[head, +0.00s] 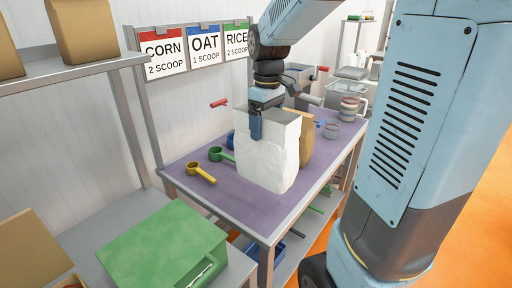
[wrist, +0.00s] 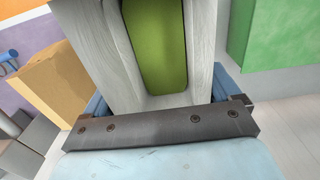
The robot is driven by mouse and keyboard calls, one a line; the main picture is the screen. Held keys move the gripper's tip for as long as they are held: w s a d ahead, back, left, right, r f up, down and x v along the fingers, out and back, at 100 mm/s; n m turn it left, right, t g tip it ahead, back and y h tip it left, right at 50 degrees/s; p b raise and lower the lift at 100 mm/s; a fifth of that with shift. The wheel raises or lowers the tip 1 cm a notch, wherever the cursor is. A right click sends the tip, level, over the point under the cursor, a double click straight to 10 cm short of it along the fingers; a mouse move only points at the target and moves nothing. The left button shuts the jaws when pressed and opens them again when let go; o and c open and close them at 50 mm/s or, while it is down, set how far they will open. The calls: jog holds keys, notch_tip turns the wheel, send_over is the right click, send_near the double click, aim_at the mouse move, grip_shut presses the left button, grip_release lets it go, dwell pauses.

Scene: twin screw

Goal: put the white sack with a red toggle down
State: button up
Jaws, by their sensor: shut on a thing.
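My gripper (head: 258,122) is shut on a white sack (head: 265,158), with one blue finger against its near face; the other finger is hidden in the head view. The sack is upright over the purple worktable (head: 235,205). I cannot tell whether its base touches the tabletop. In the wrist view, the sack's pale sides (wrist: 88,45) stand on either side of a green inner surface (wrist: 155,45). I cannot make out a red toggle on the sack.
A tan sack (head: 306,138) stands just behind the white one. Yellow (head: 201,173) and green (head: 216,154) scoops lie to the left. Stacked bowls (head: 348,108) stand farther back. A green box (head: 165,245) is at front left. The table's front-left corner is clear.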

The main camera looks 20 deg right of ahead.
jog(key=w+f, duration=0.9)
jog(key=f, duration=0.2)
jog(key=shift+w, duration=0.3)
jog(key=o, duration=1)
